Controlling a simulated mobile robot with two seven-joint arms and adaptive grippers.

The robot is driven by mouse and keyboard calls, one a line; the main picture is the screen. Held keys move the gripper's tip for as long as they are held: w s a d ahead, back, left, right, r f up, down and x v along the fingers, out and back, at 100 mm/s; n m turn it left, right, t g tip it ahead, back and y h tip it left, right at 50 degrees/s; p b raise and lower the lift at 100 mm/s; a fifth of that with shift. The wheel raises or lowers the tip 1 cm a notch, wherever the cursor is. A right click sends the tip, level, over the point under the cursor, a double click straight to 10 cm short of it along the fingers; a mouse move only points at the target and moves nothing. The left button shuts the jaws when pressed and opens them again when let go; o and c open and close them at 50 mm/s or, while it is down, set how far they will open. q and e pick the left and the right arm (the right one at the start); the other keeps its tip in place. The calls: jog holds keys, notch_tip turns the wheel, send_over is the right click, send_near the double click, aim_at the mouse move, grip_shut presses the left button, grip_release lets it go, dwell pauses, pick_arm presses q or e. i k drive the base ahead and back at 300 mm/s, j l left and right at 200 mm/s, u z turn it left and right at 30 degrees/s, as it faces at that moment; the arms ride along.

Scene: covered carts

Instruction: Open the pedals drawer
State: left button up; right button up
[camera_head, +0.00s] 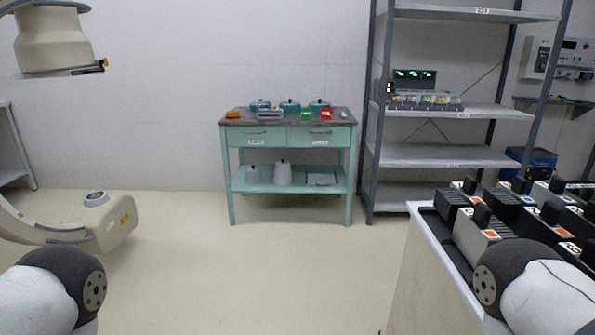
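A teal cart (231,189) with a dark top stands against the back wall, across the room from me. It has two drawers side by side under its top, a left drawer (240,139) and a right drawer (340,140). Both look shut, each with a handle and a small white label. The labels are too small to read, so I cannot tell which is the pedals drawer. Only the upper parts of my two arms show in the bottom corners; neither gripper is in view.
Several lidded teal pots (290,106) and small colored items stand on the cart top. A white jug (283,174) is on its lower shelf. A grey rack (440,154) stands right of it. A bench of black modules (455,208) is near right. The floor ahead is clear.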

aim_at(300, 135)
jog(key=i, duration=2.5)
